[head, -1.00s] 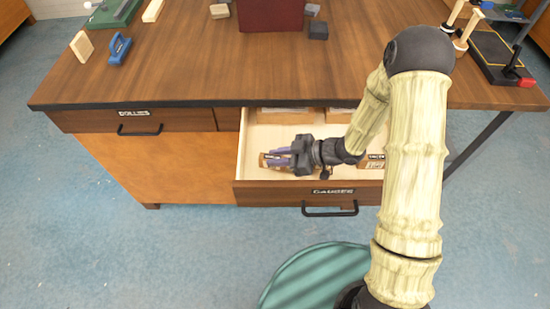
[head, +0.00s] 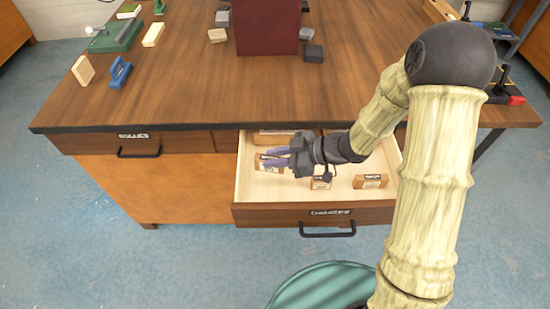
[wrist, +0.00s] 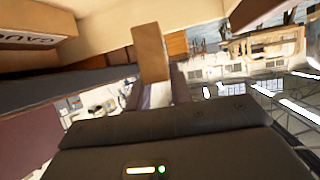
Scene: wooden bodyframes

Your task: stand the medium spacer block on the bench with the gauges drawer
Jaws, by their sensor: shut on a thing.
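The gauges drawer (head: 322,217) is pulled open under the bench (head: 180,85). My gripper (head: 274,157) is over the left part of the drawer. It is shut on a wooden block (head: 263,165), partly hidden by the fingers. In the wrist view this brown block (wrist: 150,50) stands up between the fingers (wrist: 157,93). I cannot read its label or tell its size class. Other labelled blocks lie in the drawer: one near the middle (head: 321,183), one at the right (head: 370,181) and one at the back (head: 272,138).
A dark red box (head: 267,28) stands on the bench, with small grey and wooden blocks beside it. A blue-handled tool (head: 119,72) and a pale block (head: 83,70) are at the left. The front middle of the bench top is clear. The dollies drawer (head: 180,144) is shut.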

